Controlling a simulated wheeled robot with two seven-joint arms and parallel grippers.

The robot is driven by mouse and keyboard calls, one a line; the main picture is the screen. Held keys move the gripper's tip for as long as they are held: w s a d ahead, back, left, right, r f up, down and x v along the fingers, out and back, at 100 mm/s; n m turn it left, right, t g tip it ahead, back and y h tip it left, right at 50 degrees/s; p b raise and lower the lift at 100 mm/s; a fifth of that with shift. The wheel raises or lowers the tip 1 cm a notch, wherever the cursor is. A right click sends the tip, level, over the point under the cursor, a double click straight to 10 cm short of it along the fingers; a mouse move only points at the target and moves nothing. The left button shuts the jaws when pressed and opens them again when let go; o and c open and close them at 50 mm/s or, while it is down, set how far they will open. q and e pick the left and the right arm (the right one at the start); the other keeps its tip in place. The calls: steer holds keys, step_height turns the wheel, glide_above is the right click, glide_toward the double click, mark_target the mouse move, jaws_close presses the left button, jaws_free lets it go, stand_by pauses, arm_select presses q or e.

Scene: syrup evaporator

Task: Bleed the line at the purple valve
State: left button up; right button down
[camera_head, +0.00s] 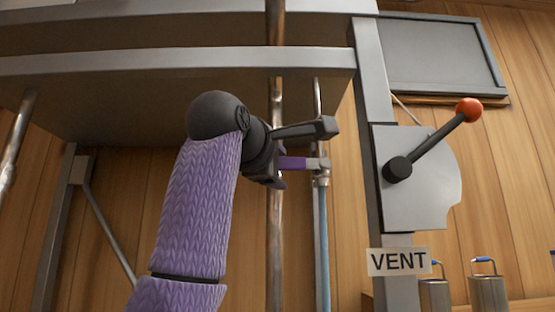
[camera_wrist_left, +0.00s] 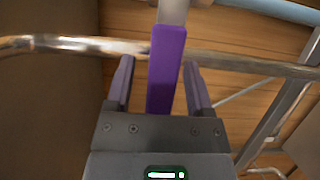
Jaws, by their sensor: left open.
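The purple valve handle (camera_head: 293,163) sits on a metal fitting at the top of a thin blue pipe (camera_head: 321,240). In the left wrist view the purple handle (camera_wrist_left: 166,70) runs up between the two fingers of my left gripper (camera_wrist_left: 158,72). The fingers are open, with a visible gap on each side of the handle. In the head view my left gripper (camera_head: 284,165) is around the handle's left end, and the wrist hides part of it. My right gripper is not in view.
A vertical copper pipe (camera_head: 275,230) passes just behind my left gripper. A metal post to the right carries a VENT sign (camera_head: 398,262) and a lever with a red knob (camera_head: 468,109). A metal pan (camera_head: 170,65) spans overhead. Metal cans (camera_head: 488,292) stand at lower right.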

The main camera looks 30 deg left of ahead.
arm_select(q)
steer(key=shift+w, duration=0.35)
steer(key=c, duration=0.6)
jaws_close()
stand_by(0.4)
